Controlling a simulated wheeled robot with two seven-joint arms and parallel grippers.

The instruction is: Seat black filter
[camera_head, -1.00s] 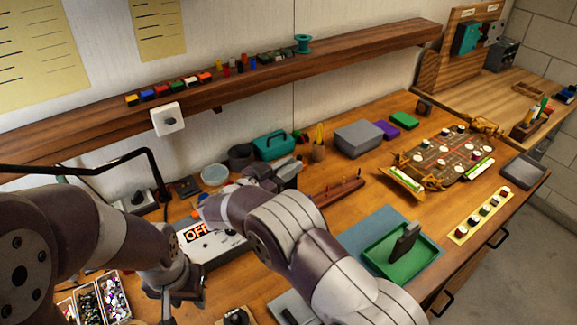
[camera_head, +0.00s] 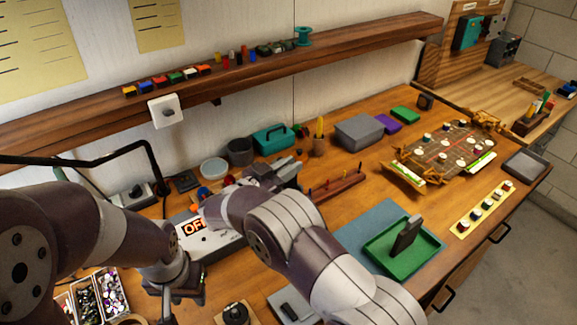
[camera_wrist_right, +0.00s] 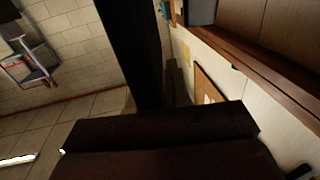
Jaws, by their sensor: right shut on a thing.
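My right gripper (camera_head: 272,172) is over the back middle of the bench, in front of the teal case. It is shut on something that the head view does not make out. In the right wrist view a wide dark block (camera_wrist_right: 160,140) fills the bottom and a black bar stands above it; I cannot tell which part is held. My left gripper (camera_head: 178,290) hangs at the front left, below the OFF box; its fingertips are unclear. I cannot tell which thing is the black filter.
The OFF box (camera_head: 225,240) lies partly under my right arm. A yellow strip (camera_head: 485,212) with several small round pieces lies at the right edge. The tan-framed board (camera_head: 440,150), grey box (camera_head: 358,132) and teal case (camera_head: 272,140) stand behind. A shelf (camera_head: 330,55) crosses the wall.

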